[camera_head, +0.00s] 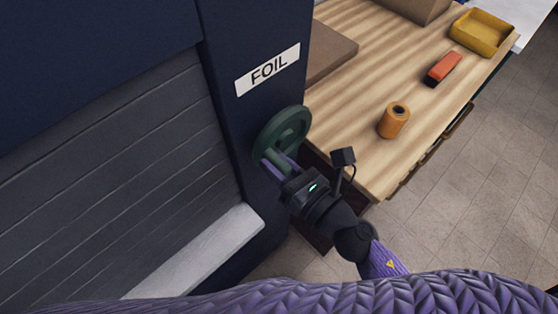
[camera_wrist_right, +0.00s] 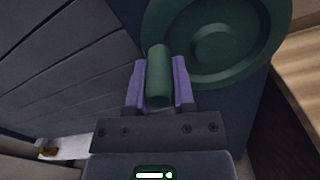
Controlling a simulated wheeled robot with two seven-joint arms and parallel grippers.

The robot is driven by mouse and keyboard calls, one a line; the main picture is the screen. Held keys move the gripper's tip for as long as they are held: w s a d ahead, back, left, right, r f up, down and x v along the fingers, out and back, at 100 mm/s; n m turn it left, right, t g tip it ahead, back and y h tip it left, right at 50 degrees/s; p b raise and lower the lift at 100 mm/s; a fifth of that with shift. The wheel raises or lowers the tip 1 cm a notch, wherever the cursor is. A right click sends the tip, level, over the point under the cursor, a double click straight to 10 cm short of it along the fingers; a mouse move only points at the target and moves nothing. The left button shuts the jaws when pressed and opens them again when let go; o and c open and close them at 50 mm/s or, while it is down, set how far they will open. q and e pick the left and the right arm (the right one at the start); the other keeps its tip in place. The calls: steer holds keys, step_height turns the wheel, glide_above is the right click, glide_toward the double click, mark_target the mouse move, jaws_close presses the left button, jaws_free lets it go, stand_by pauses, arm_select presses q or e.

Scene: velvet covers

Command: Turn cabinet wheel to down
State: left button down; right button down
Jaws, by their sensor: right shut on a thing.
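A dark green wheel (camera_head: 285,132) is mounted on the dark blue cabinet post (camera_head: 232,60), below a white label reading FOIL (camera_head: 268,69). The wheel also shows in the right wrist view (camera_wrist_right: 235,38), with a green handle peg (camera_wrist_right: 159,78) standing out near its lower left rim. My right gripper (camera_head: 272,162) is at the wheel's lower side. In the right wrist view its two purple fingers (camera_wrist_right: 160,84) are shut on the peg, one on each side. The left gripper is not in view.
A grey slatted shutter (camera_head: 120,150) lies left of the post, with a pale ledge (camera_head: 200,252) below it. A wooden table (camera_head: 370,75) to the right holds an orange cylinder (camera_head: 394,120), a red-orange block (camera_head: 443,69) and a yellow tray (camera_head: 482,33). Tiled floor (camera_head: 480,190) is clear.

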steer(key=shift+f+n, duration=0.15)
steer(key=shift+n, duration=0.15)
stand_by(0.4)
steer(key=shift+c, duration=2.3)
jaws_free()
